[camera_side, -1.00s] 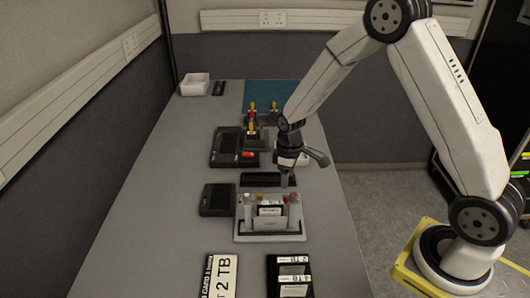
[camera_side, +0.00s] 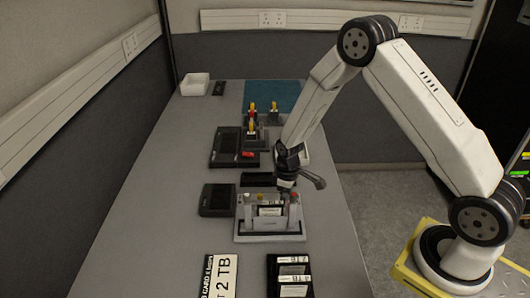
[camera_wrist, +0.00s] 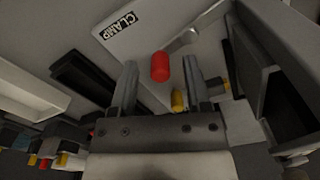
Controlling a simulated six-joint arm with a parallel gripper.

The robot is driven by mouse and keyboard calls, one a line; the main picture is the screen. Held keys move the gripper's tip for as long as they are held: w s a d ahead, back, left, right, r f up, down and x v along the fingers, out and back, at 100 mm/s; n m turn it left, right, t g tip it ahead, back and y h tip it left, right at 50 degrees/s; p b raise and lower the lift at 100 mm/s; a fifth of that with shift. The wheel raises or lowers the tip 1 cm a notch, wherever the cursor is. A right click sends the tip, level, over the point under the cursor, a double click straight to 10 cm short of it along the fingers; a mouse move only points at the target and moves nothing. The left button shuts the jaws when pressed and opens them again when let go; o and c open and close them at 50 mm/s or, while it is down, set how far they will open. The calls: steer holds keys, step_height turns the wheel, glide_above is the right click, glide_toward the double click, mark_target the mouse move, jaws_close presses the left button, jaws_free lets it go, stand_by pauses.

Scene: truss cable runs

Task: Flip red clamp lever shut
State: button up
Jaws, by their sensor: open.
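The red clamp lever knob (camera_wrist: 161,67) shows in the wrist view, between and just beyond the two fingers of my gripper (camera_wrist: 159,80). The fingers are apart, and I cannot tell whether either touches the knob. A light panel beside it carries a label (camera_wrist: 118,24) reading CLAMP. In the side view my gripper (camera_side: 287,184) is low over the right back part of a light grey fixture (camera_side: 270,237), which has several small coloured knobs. The arm partly hides that end of the fixture, so the lever's position is unclear there.
A yellow knob (camera_wrist: 179,101) sits close to the right finger in the wrist view.

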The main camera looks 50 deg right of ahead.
jaws_close()
stand_by(0.3)
steer(key=shift+s+d+m, duration=0.15)
steer(key=shift+d+m, duration=0.05)
steer(key=shift+m, duration=0.5)
steer(key=shift+s+d+m, duration=0.1)
steer(key=shift+d+m, duration=0.05)
steer(key=shift+m, duration=0.55)
jaws_free()
